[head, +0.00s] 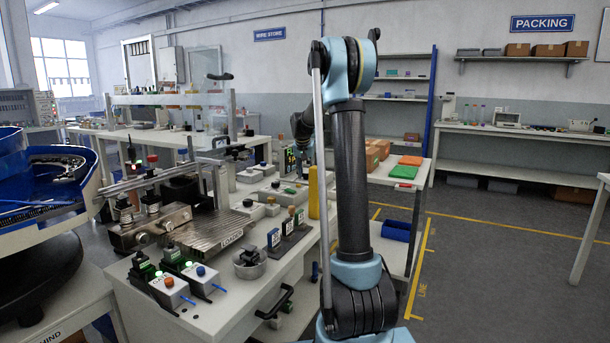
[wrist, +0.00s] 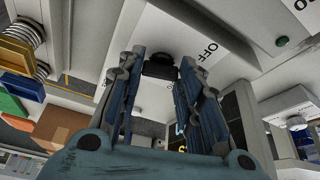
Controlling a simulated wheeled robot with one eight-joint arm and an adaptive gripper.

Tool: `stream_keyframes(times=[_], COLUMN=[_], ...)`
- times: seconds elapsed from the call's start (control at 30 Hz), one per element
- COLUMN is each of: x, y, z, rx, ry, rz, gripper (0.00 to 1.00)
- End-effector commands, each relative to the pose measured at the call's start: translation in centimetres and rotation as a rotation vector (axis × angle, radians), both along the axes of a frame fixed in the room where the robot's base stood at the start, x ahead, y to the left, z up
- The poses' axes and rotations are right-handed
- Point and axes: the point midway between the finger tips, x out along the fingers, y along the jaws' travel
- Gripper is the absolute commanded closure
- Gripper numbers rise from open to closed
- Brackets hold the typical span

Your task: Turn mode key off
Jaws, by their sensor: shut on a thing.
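In the wrist view, the two fingers of my gripper (wrist: 162,70) reach up to a small black mode key (wrist: 160,60) on a pale panel (wrist: 150,22). The fingertips stand on either side of the key and are shut on it. The word OFF is printed on the panel just right of the fingertips. The key's exact angle is hard to make out between the fingers. In the head view, my own arm hides the key and most of the gripper.
In the wrist view, a green button (wrist: 282,41) sits on a grey box at the right. In the head view, a crowded workbench (head: 225,318) with switch boxes and a metal fixture stands left of my arm. Open floor is at the right.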

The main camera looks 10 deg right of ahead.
Motion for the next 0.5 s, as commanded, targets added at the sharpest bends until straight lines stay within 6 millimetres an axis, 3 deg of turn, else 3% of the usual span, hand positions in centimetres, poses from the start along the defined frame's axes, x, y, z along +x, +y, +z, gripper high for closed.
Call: stream_keyframes(times=[0.5], x=[-0.04], y=[-0.35], z=[0.01], rx=[0.003], ry=[-0.002], rz=[0.393], gripper=[0.91])
